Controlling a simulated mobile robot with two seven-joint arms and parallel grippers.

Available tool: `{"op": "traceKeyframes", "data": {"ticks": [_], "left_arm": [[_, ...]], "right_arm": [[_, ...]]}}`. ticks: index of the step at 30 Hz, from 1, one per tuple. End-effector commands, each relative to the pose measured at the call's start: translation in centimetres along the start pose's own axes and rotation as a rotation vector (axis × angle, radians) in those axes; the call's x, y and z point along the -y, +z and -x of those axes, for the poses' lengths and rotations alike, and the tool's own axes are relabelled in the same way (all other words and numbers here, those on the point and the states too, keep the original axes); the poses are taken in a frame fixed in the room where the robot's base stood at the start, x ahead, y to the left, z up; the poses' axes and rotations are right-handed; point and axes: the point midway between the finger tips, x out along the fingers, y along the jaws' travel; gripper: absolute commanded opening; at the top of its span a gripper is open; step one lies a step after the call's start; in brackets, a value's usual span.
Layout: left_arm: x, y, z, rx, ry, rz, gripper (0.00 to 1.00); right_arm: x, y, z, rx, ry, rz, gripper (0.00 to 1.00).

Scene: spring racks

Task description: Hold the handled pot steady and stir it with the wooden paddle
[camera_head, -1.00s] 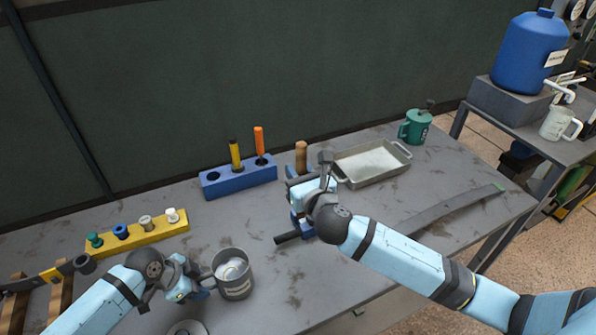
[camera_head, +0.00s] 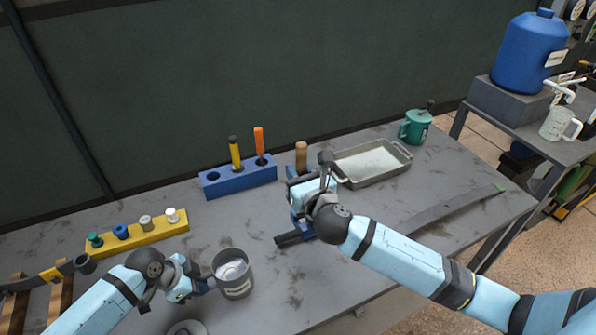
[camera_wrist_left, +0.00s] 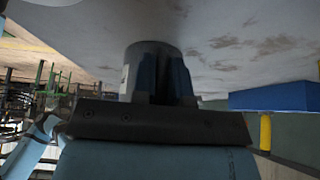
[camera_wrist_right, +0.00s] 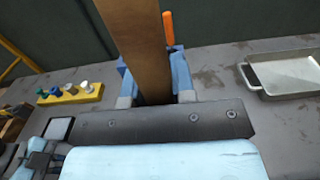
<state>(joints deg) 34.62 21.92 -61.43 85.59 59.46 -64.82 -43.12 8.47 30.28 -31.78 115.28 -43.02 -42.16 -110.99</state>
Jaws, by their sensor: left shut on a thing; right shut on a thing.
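The handled pot (camera_head: 235,289) is a grey cylinder with a pale inside, standing upright on the bench. My left gripper (camera_head: 205,284) is shut on its left side, where the handle is. In the left wrist view the pot (camera_wrist_left: 135,62) is partly hidden behind the fingers (camera_wrist_left: 165,80). The wooden paddle (camera_wrist_right: 140,35) stands between the fingers of my right gripper (camera_wrist_right: 155,88), which is shut on it. In the head view the paddle's top (camera_head: 301,155) shows behind the gripper (camera_head: 299,182), well right of the pot. Its lower end is hidden.
A blue block (camera_head: 232,180) with yellow and orange handles stands behind. A yellow rack (camera_head: 138,239) with coloured pegs is at left. A grey tray (camera_head: 372,165) and a green can (camera_head: 415,127) are at right. A dark bar (camera_head: 286,239) lies below my right gripper.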

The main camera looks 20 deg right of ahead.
Motion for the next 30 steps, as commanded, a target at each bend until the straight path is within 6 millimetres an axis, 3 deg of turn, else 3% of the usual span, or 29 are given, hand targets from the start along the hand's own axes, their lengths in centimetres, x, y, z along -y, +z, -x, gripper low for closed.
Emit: {"op": "traceKeyframes", "data": {"ticks": [12, 16, 22, 27, 30], "left_arm": [[0.0, 0.0, 0.0, 0.0, 0.0, 0.0, 0.0], [0.0, 0.0, 0.0, 0.0, 0.0, 0.0, 0.0], [0.0, 0.0, 0.0, 0.0, 0.0, 0.0, 0.0], [0.0, 0.0, 0.0, 0.0, 0.0, 0.0, 0.0], [0.0, 0.0, 0.0, 0.0, 0.0, 0.0, 0.0]], "right_arm": [[-0.1, 0.0, 0.0, 0.0, 0.0, -0.001, 0.0], [-1.7, -0.3, 0.2, -0.003, 0.001, -0.005, 0.0], [-8.6, -0.7, 1.0, -0.008, 0.0, -0.01, 0.0], [-14.8, 0.1, 2.1, -0.006, 0.001, -0.008, 0.0], [-17.4, 0.8, 2.6, -0.004, 0.0, -0.006, 0.0]]}}
